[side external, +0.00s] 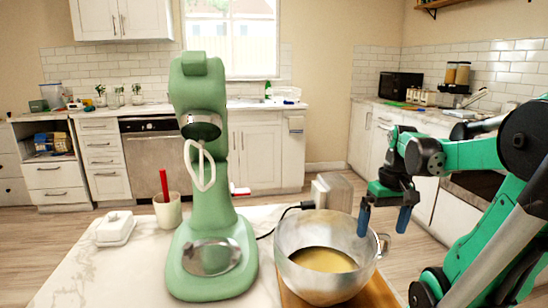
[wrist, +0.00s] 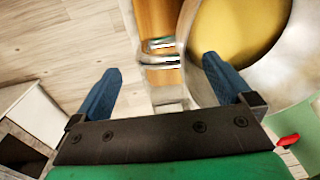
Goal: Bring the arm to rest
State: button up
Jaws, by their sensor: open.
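My gripper (side external: 384,219) hangs pointing down at the right side of the steel mixing bowl (side external: 292,240), its two blue fingers apart with nothing held. The bowl holds a yellow batter (side external: 323,260) and has a handle on its right side. In the wrist view, the bowl handle (wrist: 162,52) appears between and beyond the spread fingertips of my gripper (wrist: 161,68). The fingers look apart from the handle; the exact height above it is hard to tell.
The bowl stands on a wooden board (side external: 374,294) on a marble-look counter (side external: 80,272). A green stand mixer (side external: 225,240) with raised head stands left of it. A cup with a red-handled tool (side external: 168,210) and a white butter dish (side external: 115,230) are farther left. Floor is open on the right.

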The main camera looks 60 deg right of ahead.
aim_at(380, 237)
notch_tip(380, 237, down, 3)
jog(key=shift+w+a, duration=0.1)
notch_tip(380, 237, up, 20)
jog(key=w+a+f, duration=0.6)
jog(key=a+f, duration=0.1)
jog(key=a, duration=0.1)
jog(key=w+a+f, duration=0.5)
jog(key=a+f, duration=0.2)
jog(key=a, duration=0.2)
jog(key=shift+w+a+g+h, duration=0.3)
jog(key=shift+w, duration=0.05)
dwell(1.1)
